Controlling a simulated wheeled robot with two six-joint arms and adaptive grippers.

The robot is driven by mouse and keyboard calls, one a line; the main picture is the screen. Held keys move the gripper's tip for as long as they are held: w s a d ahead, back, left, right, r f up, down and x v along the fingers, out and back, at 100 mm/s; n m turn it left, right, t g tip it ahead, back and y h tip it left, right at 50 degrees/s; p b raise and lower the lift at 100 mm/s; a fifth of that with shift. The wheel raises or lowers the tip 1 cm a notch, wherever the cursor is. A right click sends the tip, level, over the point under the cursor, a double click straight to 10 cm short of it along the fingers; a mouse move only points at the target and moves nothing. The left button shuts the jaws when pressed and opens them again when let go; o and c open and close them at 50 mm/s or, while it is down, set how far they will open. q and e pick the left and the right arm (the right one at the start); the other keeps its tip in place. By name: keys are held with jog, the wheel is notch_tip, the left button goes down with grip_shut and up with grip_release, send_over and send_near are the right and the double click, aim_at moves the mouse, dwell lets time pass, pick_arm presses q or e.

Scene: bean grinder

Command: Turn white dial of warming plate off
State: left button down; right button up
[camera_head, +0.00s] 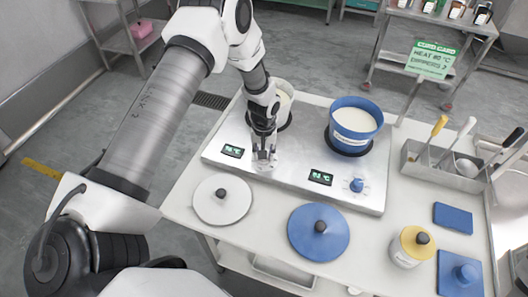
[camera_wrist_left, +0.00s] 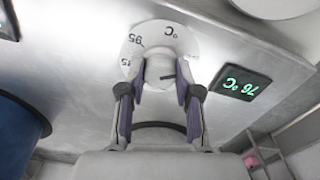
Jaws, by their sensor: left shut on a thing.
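The silver warming plate (camera_head: 295,172) lies on the white table with two displays on its front. My left gripper (camera_head: 264,157) points down at its front and is shut on the white dial; the dial is mostly hidden in the head view. In the left wrist view the white dial (camera_wrist_left: 160,72) sits between the two fingers of my left gripper (camera_wrist_left: 160,88), over a round white scale (camera_wrist_left: 160,38) with "95" and "°C" legible. The green display beside it (camera_wrist_left: 241,84) reads 76 °C. My right gripper is not in view.
A white pot (camera_head: 284,100) and a blue pot (camera_head: 355,124) stand on the plate. A blue dial (camera_head: 357,185) is to the right. A white lid (camera_head: 222,200), a blue lid (camera_head: 318,232) and a yellow-topped container (camera_head: 411,248) stand in front. A utensil rack (camera_head: 440,174) stands right.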

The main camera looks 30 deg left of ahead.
pick_arm(q)
jog(key=shift+s+f, duration=0.1)
jog(key=c, duration=0.8)
grip_release()
notch_tip(320, 180, up, 12)
